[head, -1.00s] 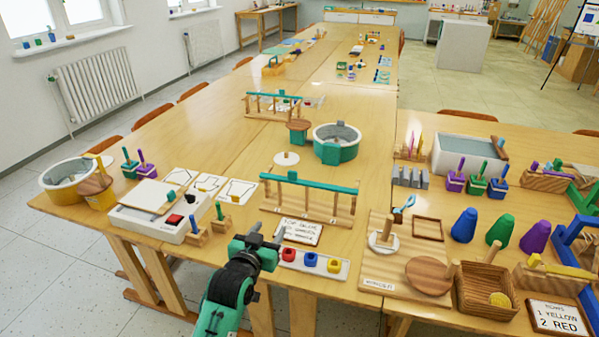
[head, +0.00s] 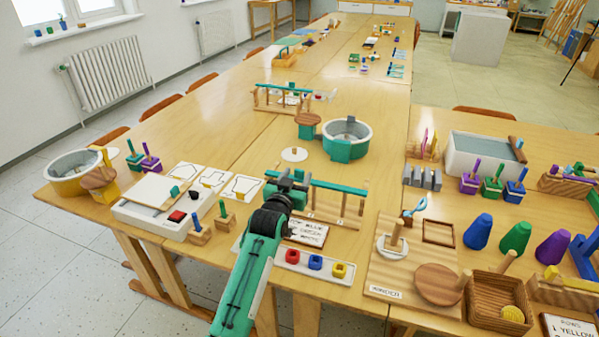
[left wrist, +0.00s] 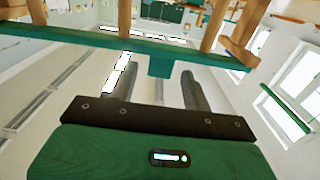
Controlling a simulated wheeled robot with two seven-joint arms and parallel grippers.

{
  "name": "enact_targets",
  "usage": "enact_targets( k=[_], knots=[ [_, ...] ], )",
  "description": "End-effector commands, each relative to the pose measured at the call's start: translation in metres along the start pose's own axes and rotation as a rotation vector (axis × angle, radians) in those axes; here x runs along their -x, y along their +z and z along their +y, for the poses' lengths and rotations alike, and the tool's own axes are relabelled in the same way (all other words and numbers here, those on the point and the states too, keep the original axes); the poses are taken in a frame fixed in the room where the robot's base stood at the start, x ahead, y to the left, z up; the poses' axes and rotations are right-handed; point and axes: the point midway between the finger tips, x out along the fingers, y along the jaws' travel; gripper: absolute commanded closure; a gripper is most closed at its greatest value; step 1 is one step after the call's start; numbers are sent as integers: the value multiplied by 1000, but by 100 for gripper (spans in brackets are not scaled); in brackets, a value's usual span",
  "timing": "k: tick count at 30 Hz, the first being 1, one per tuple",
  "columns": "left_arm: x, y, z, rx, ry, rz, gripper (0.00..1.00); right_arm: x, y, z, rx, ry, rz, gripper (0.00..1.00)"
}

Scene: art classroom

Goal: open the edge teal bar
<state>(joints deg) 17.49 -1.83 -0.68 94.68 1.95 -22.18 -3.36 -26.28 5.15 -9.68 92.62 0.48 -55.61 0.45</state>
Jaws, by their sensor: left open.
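The near teal bar (head: 338,187) lies across wooden posts close to the front of the table. In the left wrist view the teal bar (left wrist: 70,47) runs across above my open left gripper (left wrist: 156,76). A short teal tab (left wrist: 160,65) hangs from the bar, lined up between the two fingers. I cannot tell whether the fingers touch it. A second teal bar (head: 287,87) stands on posts farther back. My right gripper is not in view.
A white strip with red, blue and yellow blocks (head: 315,263) and a lettered card (head: 306,232) lie right of my left arm. A white box with a lid (head: 150,210) stands left. A grey-and-teal round tub (head: 346,139) stands behind the near bar.

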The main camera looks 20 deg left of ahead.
Motion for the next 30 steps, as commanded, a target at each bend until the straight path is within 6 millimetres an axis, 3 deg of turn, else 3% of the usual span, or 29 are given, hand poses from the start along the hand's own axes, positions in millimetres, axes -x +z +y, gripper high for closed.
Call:
enact_targets(
  k=[6,18,25,26,30],
  knots=[
    [-23,0,0,0,0,0,51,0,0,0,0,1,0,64],
    [-28,0,0,0,0,-1,51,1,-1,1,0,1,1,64],
    [-28,0,0,0,0,-1,96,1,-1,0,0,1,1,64],
    [-28,0,0,0,0,-1,100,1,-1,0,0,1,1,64],
    [-29,0,0,0,0,-1,100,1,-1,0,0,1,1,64]
  ],
)
